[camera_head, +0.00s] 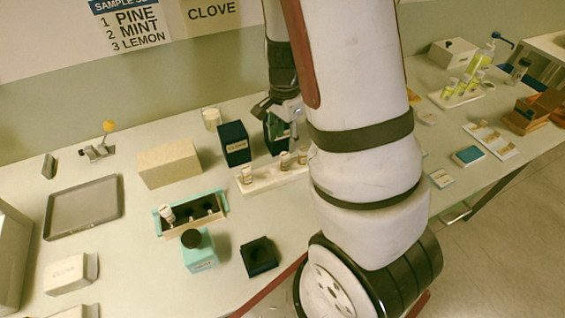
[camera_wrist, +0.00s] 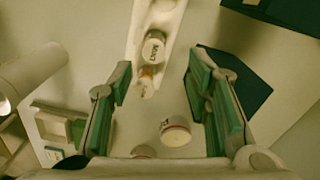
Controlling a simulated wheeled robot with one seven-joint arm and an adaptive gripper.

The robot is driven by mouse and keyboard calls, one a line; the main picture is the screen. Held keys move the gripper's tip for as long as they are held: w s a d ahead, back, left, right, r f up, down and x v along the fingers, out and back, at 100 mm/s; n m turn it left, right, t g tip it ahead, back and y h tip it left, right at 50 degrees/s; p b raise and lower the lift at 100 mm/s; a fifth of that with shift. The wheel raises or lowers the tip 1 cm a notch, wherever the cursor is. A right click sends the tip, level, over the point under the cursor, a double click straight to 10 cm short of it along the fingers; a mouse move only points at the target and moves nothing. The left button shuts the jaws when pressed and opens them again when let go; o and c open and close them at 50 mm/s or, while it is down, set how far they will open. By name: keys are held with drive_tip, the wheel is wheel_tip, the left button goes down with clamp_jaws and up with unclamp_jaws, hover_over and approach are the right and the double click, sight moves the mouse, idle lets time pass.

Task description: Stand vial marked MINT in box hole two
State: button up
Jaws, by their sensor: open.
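The box (camera_head: 219,203) is teal-edged with a row of dark holes, at the left centre of the head view. A white-capped vial (camera_head: 166,213) stands in its leftmost hole; the other holes look empty. A pale rack (camera_head: 266,183) to its right holds small vials, one at the left end (camera_head: 246,174) and two further right (camera_head: 284,160). The wrist view shows labelled vials (camera_wrist: 152,47) on a pale strip (camera_wrist: 138,22); I cannot tell which one is MINT. My gripper (camera_wrist: 160,80) is open and empty above the work area, partly hidden by my arm in the head view.
A wall list (camera_head: 135,25) reads 1 PINE, 2 MINT, 3 LEMON. The front left table has clear patches.

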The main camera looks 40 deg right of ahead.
sight(285, 155)
drive_tip(key=shift+f, duration=0.9)
drive_tip(key=f, duration=0.2)
drive_tip(key=s+f, duration=0.1)
drive_tip(key=f, duration=0.1)
drive_tip(key=shift+a+f, duration=0.2)
drive_tip(key=shift+f, duration=0.05)
drive_tip(key=shift+w+f, duration=0.15)
drive_tip(key=shift+f, duration=0.3)
drive_tip(key=c, duration=1)
